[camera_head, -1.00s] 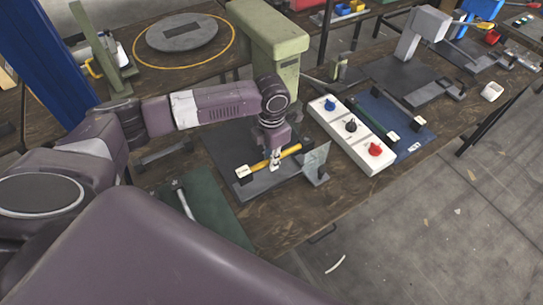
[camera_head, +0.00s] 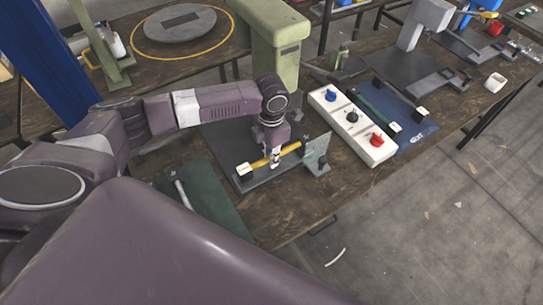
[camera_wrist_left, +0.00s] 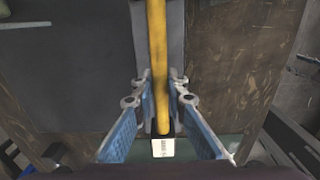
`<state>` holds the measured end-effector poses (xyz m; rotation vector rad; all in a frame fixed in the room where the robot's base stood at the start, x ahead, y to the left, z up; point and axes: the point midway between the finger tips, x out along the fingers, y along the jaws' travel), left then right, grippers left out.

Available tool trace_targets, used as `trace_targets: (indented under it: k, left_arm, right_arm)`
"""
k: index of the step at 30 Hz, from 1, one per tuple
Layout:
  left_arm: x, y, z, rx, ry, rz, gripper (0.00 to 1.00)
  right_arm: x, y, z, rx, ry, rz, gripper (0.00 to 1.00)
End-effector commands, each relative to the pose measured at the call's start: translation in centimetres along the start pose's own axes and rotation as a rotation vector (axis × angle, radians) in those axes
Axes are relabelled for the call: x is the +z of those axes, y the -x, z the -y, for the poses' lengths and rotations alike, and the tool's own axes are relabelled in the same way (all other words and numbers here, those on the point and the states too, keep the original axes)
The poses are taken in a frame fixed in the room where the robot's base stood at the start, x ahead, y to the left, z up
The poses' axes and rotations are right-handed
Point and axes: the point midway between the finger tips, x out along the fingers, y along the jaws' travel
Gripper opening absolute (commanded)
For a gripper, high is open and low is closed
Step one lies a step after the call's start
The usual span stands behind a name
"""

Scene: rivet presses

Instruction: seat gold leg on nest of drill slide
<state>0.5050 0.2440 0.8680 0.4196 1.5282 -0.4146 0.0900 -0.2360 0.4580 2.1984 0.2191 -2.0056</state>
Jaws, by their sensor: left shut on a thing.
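The gold leg (camera_head: 262,163) is a long yellow rod with a dark end block bearing a white label. My left gripper (camera_head: 275,162) is shut on it near its middle in the head view, just over the grey slide bar (camera_head: 262,182) on the drill's dark base plate (camera_head: 228,140). The leg lies roughly along the bar; whether it touches the nest cannot be told. In the left wrist view the gold leg (camera_wrist_left: 157,60) runs between the blue-padded fingers of the left gripper (camera_wrist_left: 162,100). The nest is hidden. My right gripper is not in view.
The green drill press (camera_head: 275,40) stands behind the plate. A clear upright panel (camera_head: 316,152) stands at the bar's right end. A white box with coloured knobs (camera_head: 352,124) and a blue mat (camera_head: 415,130) lie right. A green mat (camera_head: 205,195) lies in front left.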

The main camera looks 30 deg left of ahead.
Motion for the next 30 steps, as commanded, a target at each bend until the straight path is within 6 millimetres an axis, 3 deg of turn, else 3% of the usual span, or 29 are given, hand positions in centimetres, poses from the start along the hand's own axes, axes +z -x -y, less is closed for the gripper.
trace_targets:
  k: [24,25,30]
  left_arm:
    - [0.0,-1.2,0.0,0.0,0.0,0.0,0.0]
    - [0.0,-1.2,0.0,0.0,0.0,0.0,0.15]
    - [0.0,-1.2,0.0,0.0,0.0,0.0,0.33]
  right_arm:
    - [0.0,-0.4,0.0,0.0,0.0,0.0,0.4]
    - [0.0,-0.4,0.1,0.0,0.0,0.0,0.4]
    - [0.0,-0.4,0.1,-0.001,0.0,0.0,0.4]
